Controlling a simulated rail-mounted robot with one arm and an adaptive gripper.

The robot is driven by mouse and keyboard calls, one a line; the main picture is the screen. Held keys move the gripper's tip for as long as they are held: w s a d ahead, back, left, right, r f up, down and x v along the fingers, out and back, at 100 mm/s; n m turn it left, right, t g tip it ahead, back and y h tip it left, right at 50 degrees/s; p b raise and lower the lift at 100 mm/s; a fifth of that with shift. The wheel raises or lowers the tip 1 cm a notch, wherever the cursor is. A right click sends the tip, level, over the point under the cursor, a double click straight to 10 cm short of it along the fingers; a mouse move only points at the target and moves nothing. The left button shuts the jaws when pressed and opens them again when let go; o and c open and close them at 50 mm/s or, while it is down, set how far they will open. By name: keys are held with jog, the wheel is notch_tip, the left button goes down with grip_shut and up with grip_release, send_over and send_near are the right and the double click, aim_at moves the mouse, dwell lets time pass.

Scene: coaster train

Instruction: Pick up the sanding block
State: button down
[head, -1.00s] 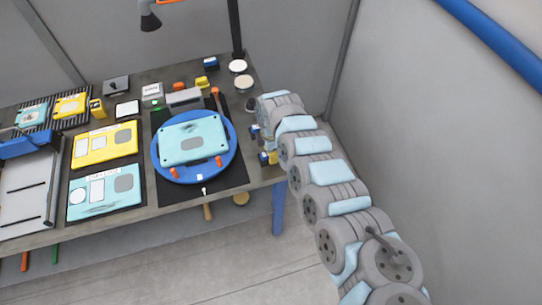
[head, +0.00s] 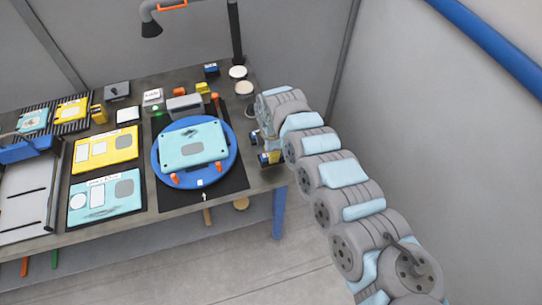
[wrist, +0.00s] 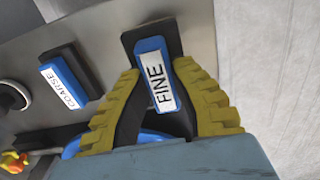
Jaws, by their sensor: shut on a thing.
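A sanding block (wrist: 155,72) with a blue top, a black base and a white label reading FINE is in the wrist view. My gripper (wrist: 168,82) has its yellow stepped fingers on both sides of it and is shut on it. The block is close to the table's right edge; I cannot tell whether it is clear of the surface. A second block (wrist: 64,82), labelled COARSE, lies apart to the left, outside the fingers. In the head view my gripper (head: 268,158) is at the table's right end, small and partly hidden by my arm.
The table (head: 150,205) holds a blue round turntable (head: 230,165) with a light-blue panel (head: 193,145) on it. Yellow (head: 105,148) and light-blue (head: 106,196) panels lie to its left. A lamp (head: 152,28) hangs above. Floor shows right of the table.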

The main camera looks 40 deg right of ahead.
jog(key=shift+s+a+r, duration=0.3)
jog(key=shift+s+r, duration=0.3)
jog(key=shift+r, duration=0.05)
jog(key=shift+s+a+r, duration=0.3)
jog(key=shift+s+r, duration=0.3)
jog(key=shift+r, duration=0.2)
jog(key=s+a+r+p, duration=0.6)
jog(key=s+p, duration=0.2)
jog(key=p, duration=1)
jog(key=shift+s+r, duration=0.15)
jog(key=shift+s, duration=0.25)
jog(key=shift+p, duration=0.3)
jog(key=shift+s, duration=0.1)
